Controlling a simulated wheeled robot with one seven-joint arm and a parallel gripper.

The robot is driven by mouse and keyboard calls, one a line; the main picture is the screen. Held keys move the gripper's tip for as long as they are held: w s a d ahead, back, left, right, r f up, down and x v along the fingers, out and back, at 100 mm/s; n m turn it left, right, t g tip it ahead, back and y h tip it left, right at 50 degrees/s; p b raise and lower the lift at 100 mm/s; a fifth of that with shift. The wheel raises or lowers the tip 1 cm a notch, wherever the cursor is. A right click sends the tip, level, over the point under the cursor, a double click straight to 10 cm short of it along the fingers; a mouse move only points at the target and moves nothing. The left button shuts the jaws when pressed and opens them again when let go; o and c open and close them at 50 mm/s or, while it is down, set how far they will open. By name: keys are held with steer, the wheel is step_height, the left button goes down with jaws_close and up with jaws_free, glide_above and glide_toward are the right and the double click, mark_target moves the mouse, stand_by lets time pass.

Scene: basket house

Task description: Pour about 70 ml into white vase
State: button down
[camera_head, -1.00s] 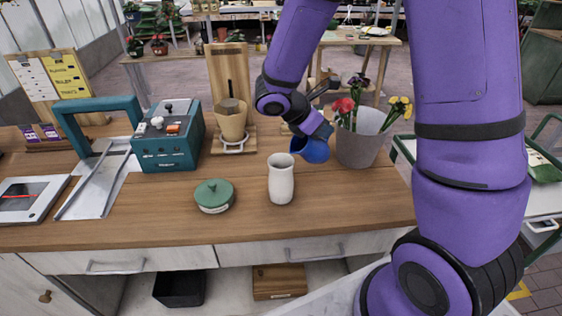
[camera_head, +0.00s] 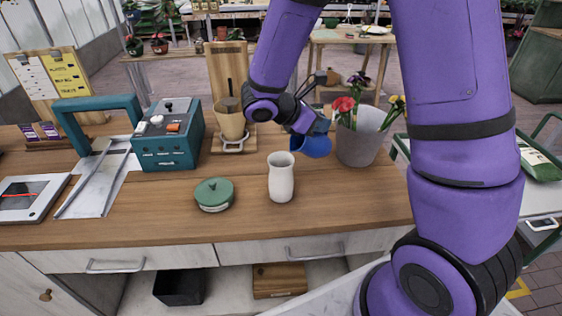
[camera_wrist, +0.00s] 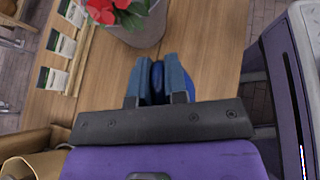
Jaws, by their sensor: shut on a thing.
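The white vase (camera_head: 281,178) stands upright on the wooden counter, near its front edge. My gripper (camera_head: 318,127) is shut on a blue vessel (camera_head: 313,147), which it holds above the counter, up and to the right of the vase and apart from it. The vessel appears tilted, with its lower left end towards the vase. In the wrist view, my gripper (camera_wrist: 160,85) has its two fingers around the blue vessel (camera_wrist: 157,76), most of which is hidden. What is inside the vessel and the vase cannot be seen.
A grey bucket of flowers (camera_head: 357,148) stands close to the right of the vessel. A green lidded pot (camera_head: 214,195) sits left of the vase.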

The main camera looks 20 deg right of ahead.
steer(key=shift+a+r+h+p, duration=0.7)
steer(key=shift+h+p, duration=0.2)
steer(key=shift+h, duration=0.3)
stand_by(1.1)
steer(key=shift+a+r+h, duration=0.25)
steer(key=shift+a+h, duration=0.15)
steer(key=shift+a, duration=0.2)
steer(key=shift+d, duration=0.3)
steer(key=d+f+y, duration=0.1)
steer(key=y, duration=0.1)
steer(key=d+f+y, duration=0.1)
steer(key=d+y, duration=0.1)
steer(key=shift+f, duration=0.4)
steer(key=shift+f+y, duration=0.25)
steer(key=shift+y, duration=0.25)
steer(key=shift+d+f+y, duration=0.55)
steer(key=shift+f+y, duration=0.3)
steer(key=shift+y, duration=0.25)
stand_by(0.3)
